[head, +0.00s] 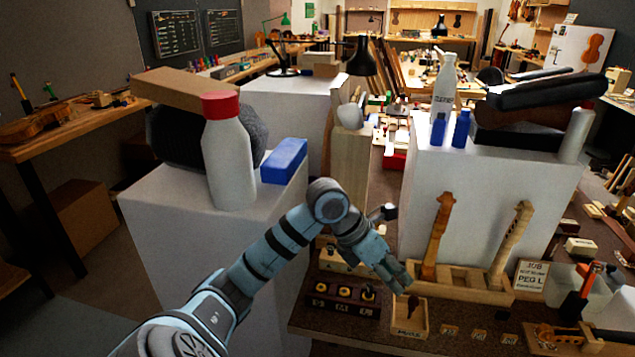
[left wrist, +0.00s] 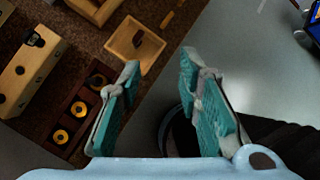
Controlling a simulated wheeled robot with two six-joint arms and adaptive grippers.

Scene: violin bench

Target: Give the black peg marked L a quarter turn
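A dark rack (head: 345,300) marked S, M, L holds yellow rings with dark centres; in the left wrist view, the rack (left wrist: 68,112) is left of my fingers. A small wooden tray (head: 396,326) holds a dark reddish-brown peg (head: 412,306); both tray (left wrist: 118,42) and peg (left wrist: 137,40) show in the left wrist view. I cannot make out an L on any peg. A card (head: 530,275) reads "JOB" and "PEG L". My left gripper (head: 398,284) is above the bench by the tray; its fingers (left wrist: 160,62) are apart and empty. My right gripper is not in view.
A pale wooden block (left wrist: 30,70) with a black knob lies left of the rack. Two violin necks (head: 437,238) stand in a wooden holder behind the tray. White pedestals (head: 190,235) with bottles and boxes flank my arm. A tool box stands at right.

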